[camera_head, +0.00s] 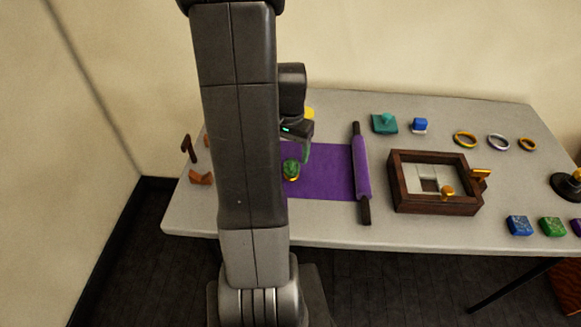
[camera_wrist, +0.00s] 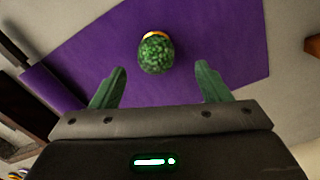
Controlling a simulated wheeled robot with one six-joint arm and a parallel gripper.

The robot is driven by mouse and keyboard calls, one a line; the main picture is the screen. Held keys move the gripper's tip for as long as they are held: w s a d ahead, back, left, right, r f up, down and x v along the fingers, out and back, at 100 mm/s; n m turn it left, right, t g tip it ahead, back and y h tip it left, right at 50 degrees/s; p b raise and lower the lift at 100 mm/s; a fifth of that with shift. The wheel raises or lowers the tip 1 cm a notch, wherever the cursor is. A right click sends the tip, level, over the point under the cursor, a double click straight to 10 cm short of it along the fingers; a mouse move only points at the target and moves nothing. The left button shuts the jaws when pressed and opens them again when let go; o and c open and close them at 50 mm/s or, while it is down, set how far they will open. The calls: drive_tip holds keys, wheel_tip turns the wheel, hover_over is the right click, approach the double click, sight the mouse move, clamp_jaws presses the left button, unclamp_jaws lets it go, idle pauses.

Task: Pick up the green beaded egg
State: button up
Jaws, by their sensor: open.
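The green beaded egg (camera_head: 291,168) sits on a purple cloth (camera_head: 325,172), with a gold ring or base at one end. In the wrist view the egg (camera_wrist: 156,54) lies ahead of my gripper (camera_wrist: 160,82), roughly midway between the lines of its two green fingers and beyond their tips. The fingers are spread wide with nothing between them. In the head view my gripper (camera_head: 307,150) is just above and behind the egg, partly hidden by my arm. The left part of the cloth is also hidden by my arm.
A dark rod with purple cloth rolled on it (camera_head: 361,175) lies right of the egg. A wooden framed box (camera_head: 436,205) stands further right. Rings, coloured blocks and a teal lidded piece (camera_head: 384,123) are spread over the right of the grey table (camera_head: 330,230). Orange pieces (camera_head: 200,178) lie at left.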

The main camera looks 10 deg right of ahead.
sight(292, 168)
drive_tip(key=shift+s+d+f, duration=0.1)
drive_tip(key=shift+s+f, duration=0.05)
drive_tip(key=shift+f, duration=1.6)
drive_tip(key=shift+s+d+f, duration=0.1)
drive_tip(key=shift+f, duration=1.6)
drive_tip(key=c, duration=1.1)
